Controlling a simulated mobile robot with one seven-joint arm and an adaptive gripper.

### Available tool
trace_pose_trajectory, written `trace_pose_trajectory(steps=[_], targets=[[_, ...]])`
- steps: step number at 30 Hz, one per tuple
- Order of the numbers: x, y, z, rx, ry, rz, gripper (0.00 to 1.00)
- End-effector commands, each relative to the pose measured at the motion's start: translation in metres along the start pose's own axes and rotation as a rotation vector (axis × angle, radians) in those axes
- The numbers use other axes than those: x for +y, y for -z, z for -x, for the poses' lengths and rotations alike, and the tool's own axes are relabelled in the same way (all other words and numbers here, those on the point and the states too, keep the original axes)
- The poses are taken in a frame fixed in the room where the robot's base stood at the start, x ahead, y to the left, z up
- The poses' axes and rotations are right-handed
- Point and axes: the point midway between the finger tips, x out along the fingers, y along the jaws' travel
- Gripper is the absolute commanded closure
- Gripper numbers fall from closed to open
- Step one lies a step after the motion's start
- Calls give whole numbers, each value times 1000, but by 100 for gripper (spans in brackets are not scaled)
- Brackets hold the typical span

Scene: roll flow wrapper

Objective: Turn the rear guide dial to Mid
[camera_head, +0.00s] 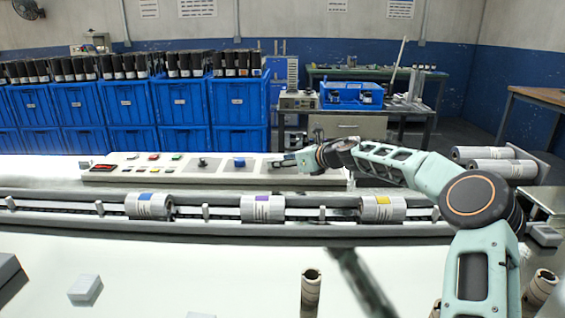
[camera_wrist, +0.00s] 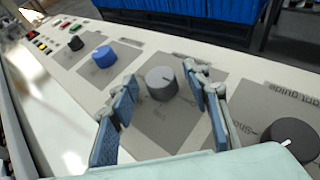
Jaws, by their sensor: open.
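A round grey dial (camera_wrist: 161,82) sits on a grey plate between my gripper's fingers in the wrist view. The label above its plate is mostly hidden by a finger, and lettering below it is too small to read. My gripper (camera_wrist: 161,76) is open, with one blue-padded finger on each side of the dial; I cannot tell whether either touches it. In the head view my gripper (camera_head: 284,162) is over the right part of the control panel (camera_head: 130,177). A darker dial (camera_wrist: 293,143) with a white line sits at the right on a plate whose label ends in "guide".
A blue knob (camera_wrist: 103,56), a black knob (camera_wrist: 75,43) and several small coloured buttons are further left on the panel. In front of the panel, the conveyor (camera_head: 205,211) carries wrapped rolls. Blue crates (camera_head: 180,99) stand behind it.

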Motion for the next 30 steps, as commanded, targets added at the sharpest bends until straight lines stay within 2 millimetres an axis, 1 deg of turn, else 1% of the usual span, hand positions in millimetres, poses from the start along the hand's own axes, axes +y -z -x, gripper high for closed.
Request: trace_pose_trajectory(steps=[7, 18, 30], targets=[[0, 0, 0, 0, 0, -1, 57], [0, 0, 0, 0, 0, -1, 98], [2, 2, -1, 0, 48, -17, 98]])
